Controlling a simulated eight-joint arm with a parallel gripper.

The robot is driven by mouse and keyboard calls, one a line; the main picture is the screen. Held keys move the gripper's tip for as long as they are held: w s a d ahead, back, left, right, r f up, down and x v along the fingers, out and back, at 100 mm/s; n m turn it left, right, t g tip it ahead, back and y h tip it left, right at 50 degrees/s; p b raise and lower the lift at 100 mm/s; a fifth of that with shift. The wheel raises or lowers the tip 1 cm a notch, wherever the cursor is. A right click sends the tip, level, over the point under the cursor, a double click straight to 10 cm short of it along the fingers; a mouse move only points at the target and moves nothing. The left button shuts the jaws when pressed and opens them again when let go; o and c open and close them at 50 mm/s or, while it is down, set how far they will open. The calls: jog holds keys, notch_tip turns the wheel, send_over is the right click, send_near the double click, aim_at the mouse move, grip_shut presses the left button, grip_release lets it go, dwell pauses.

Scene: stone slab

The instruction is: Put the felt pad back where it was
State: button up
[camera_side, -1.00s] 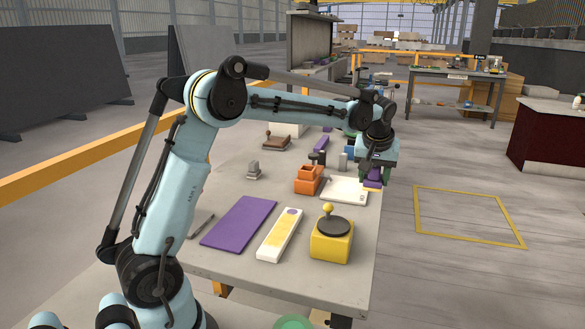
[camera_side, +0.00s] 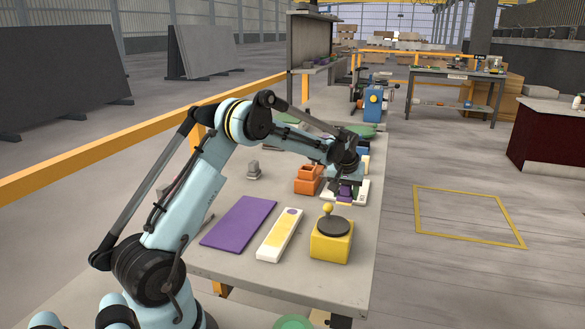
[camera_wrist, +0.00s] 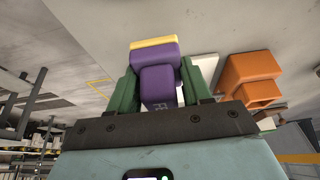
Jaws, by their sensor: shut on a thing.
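My gripper (camera_side: 346,190) is shut on a purple block with a yellow layer at its far end, which looks to be the felt pad (camera_wrist: 157,75). In the wrist view the pad sits between my two green fingers (camera_wrist: 160,85). In the side view the pad (camera_side: 345,197) shows low in front of the white plate (camera_side: 363,187), just right of the orange holder (camera_side: 307,181). I cannot tell whether the pad touches the plate or the table.
The orange holder also shows in the wrist view (camera_wrist: 248,78). The table's right edge is close.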

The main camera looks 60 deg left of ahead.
aim_at(345, 203)
jog(key=shift+f, duration=2.1)
jog(key=shift+f, duration=0.1)
jog(key=o, duration=1)
